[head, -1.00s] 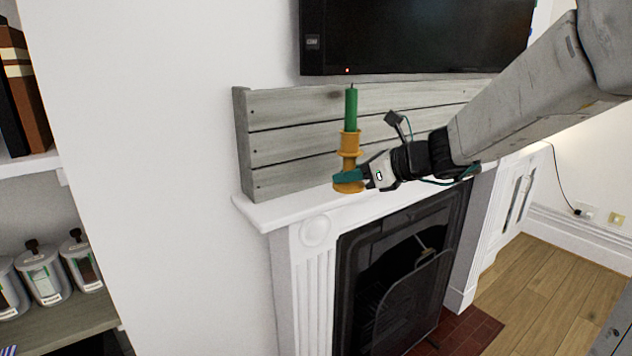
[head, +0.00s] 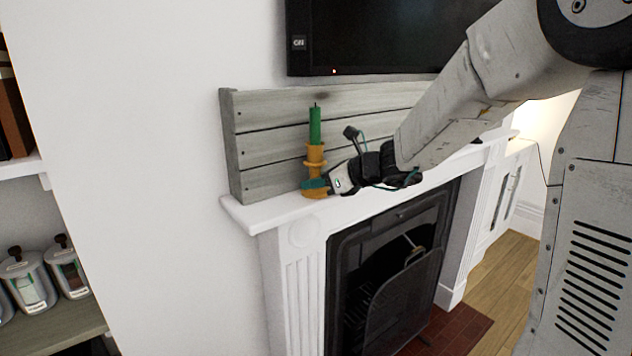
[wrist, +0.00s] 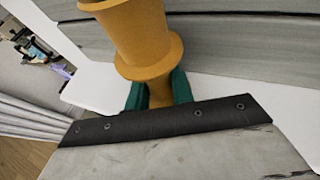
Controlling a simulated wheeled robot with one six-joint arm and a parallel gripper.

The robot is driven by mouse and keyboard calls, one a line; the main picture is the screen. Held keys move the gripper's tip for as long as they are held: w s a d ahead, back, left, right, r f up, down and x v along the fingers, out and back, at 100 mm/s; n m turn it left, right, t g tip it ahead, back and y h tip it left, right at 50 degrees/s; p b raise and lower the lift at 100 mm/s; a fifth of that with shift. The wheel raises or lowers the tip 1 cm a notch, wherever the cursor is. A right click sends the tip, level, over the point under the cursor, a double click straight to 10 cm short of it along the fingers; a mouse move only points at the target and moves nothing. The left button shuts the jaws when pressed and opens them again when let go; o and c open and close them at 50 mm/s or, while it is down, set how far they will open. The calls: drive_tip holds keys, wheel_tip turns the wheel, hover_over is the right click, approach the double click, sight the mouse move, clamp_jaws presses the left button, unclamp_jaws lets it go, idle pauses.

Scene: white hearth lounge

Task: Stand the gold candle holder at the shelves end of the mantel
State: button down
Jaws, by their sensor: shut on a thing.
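The gold candle holder (head: 315,160) carries a green candle (head: 315,126) and is upright at the shelves end of the white mantel (head: 262,212). My gripper (head: 316,187) is shut on the holder's lower stem, coming from the right. In the wrist view the holder (wrist: 142,40) stands between the green fingertips (wrist: 157,95), with the mantel (wrist: 225,78) below and behind. The holder's base is low over the mantel top; I cannot tell whether it touches. The wrist view hides the base behind my gripper.
A grey plank panel (head: 270,150) stands along the back of the mantel. A television (head: 380,40) hangs above it. The fireplace (head: 385,270) is below. Shelves with jars (head: 28,282) are at the left. The mantel's left end beside the holder is bare.

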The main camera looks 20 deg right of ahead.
drive_tip(key=c, duration=1.5)
unclamp_jaws()
drive_tip(key=shift+f, duration=0.15)
